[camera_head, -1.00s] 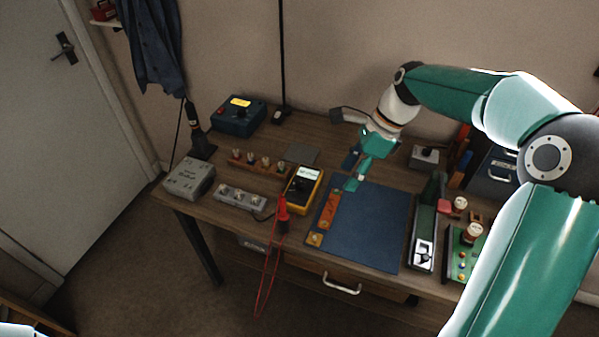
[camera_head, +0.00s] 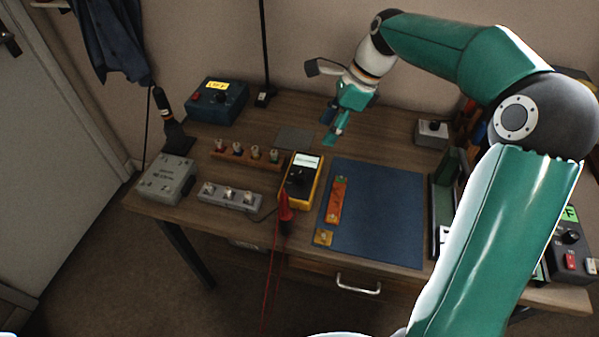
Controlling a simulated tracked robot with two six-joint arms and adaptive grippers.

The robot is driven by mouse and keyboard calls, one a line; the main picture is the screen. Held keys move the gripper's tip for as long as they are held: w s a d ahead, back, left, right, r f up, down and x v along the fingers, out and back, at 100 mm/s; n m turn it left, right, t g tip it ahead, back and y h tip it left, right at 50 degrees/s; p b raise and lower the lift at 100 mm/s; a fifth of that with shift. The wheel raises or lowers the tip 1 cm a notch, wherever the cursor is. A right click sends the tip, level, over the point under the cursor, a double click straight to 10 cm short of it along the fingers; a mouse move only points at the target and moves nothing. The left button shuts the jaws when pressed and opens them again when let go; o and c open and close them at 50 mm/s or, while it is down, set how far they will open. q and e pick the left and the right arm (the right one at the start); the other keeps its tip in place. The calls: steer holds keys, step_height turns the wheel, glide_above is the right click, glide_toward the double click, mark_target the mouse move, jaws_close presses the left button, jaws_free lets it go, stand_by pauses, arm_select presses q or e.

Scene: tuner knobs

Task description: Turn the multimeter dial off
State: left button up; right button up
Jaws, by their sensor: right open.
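The yellow and black multimeter (camera_head: 316,187) lies on the workbench left of the blue mat. Its pale screen is at the far end, with a dark dial (camera_head: 297,176) below it; the dial's setting is too small to read. Red leads hang from its near end over the bench edge. My right gripper (camera_head: 335,136), teal, is open and empty. It points down over the bench, beyond and to the right of the multimeter, apart from it. My left gripper is not in view.
The blue mat (camera_head: 378,220) holds an orange strip (camera_head: 336,200). Left of the multimeter are a grey switch strip (camera_head: 230,197), a row of knobs (camera_head: 247,156) and a grey box (camera_head: 167,180). A blue box (camera_head: 216,101) stands behind. My right arm hides the bench's right part.

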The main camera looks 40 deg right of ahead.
mark_target(300, 174)
steer(key=x, duration=1.6)
steer(key=shift+s, duration=0.1)
steer(key=shift+c, duration=0.3)
jaws_close()
